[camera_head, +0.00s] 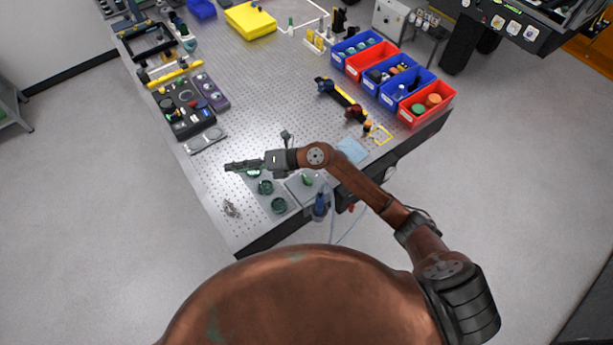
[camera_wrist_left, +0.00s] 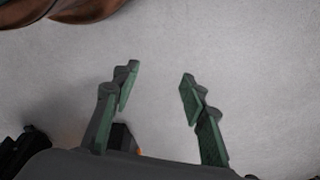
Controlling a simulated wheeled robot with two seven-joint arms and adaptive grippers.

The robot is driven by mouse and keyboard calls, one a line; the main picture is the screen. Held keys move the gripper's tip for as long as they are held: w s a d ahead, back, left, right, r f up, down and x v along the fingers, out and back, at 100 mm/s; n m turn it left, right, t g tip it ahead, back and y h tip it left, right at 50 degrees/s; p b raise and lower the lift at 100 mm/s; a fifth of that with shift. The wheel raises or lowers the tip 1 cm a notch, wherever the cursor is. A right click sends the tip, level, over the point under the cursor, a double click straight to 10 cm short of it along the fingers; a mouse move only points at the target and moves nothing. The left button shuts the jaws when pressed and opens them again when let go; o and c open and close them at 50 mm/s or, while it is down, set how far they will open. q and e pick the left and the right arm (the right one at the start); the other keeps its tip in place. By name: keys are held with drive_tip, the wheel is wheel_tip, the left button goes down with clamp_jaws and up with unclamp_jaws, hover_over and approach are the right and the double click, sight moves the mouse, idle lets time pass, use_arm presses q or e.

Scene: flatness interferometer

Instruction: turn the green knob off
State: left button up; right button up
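A small green knob-like part (camera_head: 307,180) sits on a flat grey box (camera_head: 304,190) near the front edge of the perforated table. Another small green part (camera_head: 167,103) shows on a dark control box (camera_head: 188,112) at the table's left side. I cannot tell which is the task's knob, or how either is set. My right gripper (camera_head: 229,167) is over the table between the two, apart from both, seen from the side; its finger gap cannot be made out. My left gripper (camera_wrist_left: 156,88) is open and empty above bare floor in the left wrist view, outside the head view.
Dark green round parts (camera_head: 265,187) stand beside the grey box, with a blue bottle (camera_head: 320,204) at its right. A grey plate (camera_head: 205,140) lies left of my right gripper. Blue and red bins (camera_head: 427,103) line the right edge. The table's middle is mostly clear.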

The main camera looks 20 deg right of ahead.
wheel_tip(320, 180, down, 6)
drive_tip(key=d+n+g+h, duration=0.2)
drive_tip(key=d+h, duration=0.1)
drive_tip(key=g+h, duration=0.3)
drive_tip(key=h, duration=0.7)
hover_over(307, 178)
wheel_tip(307, 178, down, 8)
drive_tip(key=shift+f, duration=0.1)
wheel_tip(307, 178, down, 7)
drive_tip(key=shift+f+p, duration=0.15)
drive_tip(key=shift+p, duration=0.9)
use_arm(q)
drive_tip(key=s+f, duration=0.5)
drive_tip(key=s, duration=0.6)
drive_tip(key=shift+s+a+g, duration=0.25)
drive_tip(key=shift+s+g, duration=0.1)
drive_tip(key=shift+g, duration=0.05)
drive_tip(key=shift+f, duration=0.1)
use_arm(e)
drive_tip(key=shift+c, duration=0.3)
clamp_jaws()
